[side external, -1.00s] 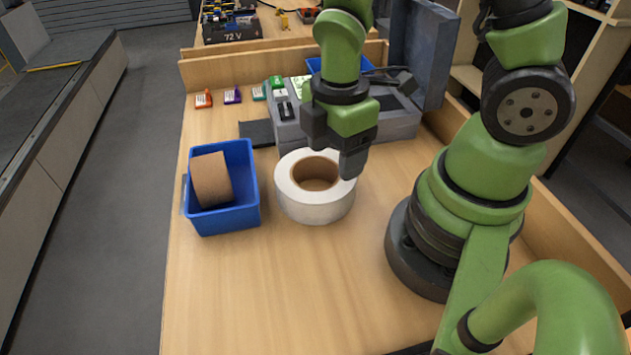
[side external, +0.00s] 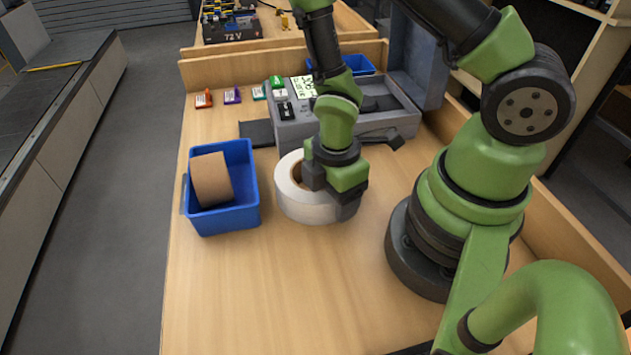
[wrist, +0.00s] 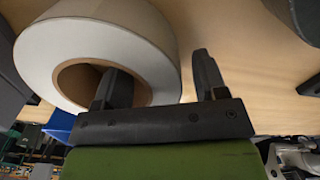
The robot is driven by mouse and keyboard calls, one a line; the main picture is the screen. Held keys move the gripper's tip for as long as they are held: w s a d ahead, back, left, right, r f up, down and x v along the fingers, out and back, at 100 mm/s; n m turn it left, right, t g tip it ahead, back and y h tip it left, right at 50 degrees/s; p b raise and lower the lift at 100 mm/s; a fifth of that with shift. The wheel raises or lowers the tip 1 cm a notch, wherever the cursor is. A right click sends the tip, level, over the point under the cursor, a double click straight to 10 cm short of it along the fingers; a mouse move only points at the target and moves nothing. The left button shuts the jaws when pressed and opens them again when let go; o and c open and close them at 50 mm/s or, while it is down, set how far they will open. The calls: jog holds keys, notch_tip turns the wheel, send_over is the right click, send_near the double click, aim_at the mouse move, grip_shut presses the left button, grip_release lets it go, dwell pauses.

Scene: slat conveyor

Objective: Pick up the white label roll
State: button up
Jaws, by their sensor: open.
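The white label roll (side external: 296,205) lies flat on the wooden bench, its brown core facing up. It also shows in the wrist view (wrist: 80,42). My gripper (side external: 335,185) is low over the right side of the roll and hides part of it and of its core. In the wrist view, my gripper (wrist: 160,64) is open, with one finger at the core opening and the other outside the roll. The roll's wall lies between the fingers. I cannot tell whether either finger touches it.
A blue bin (side external: 230,221) holding a brown piece (side external: 211,180) stands just left of the roll. A grey machine (side external: 380,125) with an open lid stands behind. Several small coloured items (side external: 233,96) lie at the back left. The front of the bench is clear.

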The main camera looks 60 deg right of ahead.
jog(key=shift+f, duration=0.25)
jog(key=shift+c, duration=0.2)
grip_shut()
jog(key=shift+r, duration=0.1)
